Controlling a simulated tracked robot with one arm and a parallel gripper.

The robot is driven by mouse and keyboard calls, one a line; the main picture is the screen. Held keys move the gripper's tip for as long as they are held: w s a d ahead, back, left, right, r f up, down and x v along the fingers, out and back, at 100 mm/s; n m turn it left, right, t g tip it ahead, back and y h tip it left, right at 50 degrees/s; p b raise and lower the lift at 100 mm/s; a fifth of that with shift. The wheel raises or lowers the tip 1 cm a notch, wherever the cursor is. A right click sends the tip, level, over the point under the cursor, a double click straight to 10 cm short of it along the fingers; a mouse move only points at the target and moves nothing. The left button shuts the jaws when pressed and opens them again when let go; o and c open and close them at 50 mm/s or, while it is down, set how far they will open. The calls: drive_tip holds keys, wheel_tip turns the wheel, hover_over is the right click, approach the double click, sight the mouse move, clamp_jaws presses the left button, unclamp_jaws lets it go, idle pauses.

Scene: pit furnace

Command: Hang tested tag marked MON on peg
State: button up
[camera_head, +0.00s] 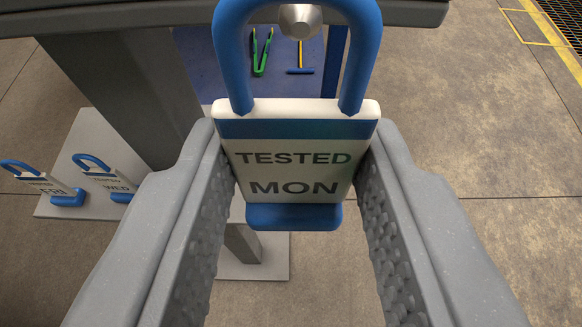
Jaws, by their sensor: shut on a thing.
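The tag (292,158) is a white plate reading TESTED MON, with a blue band, a blue foot and a big blue loop on top. My gripper (294,170) is shut on it, one grey finger at each side edge. The tag is upright and faces me. A round metal peg end (300,21) shows inside the upper part of the loop, just under its top, which is cut off by the picture edge. I cannot tell whether the peg passes through the loop or lies behind it.
Two similar tags, one reading WED (112,182) and one seeming to read FRI (47,187), stand on a pale plate (85,140) at the left. A grey beam (110,17) crosses the top on a thick post (125,90). Green tongs (261,55) and a blue-headed tool (300,70) lie behind.

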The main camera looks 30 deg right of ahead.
drive_tip(key=shift+r+b+x, duration=0.25)
drive_tip(key=shift+b+x, duration=0.2)
drive_tip(key=shift+x, duration=0.7)
drive_tip(key=shift+w+d+f+p, duration=0.1)
drive_tip(key=shift+w+d+p, duration=0.25)
drive_tip(key=shift+w+p, duration=0.25)
drive_tip(key=o, duration=1)
drive_tip(key=shift+o, duration=0.2)
drive_tip(key=shift+s, duration=0.1)
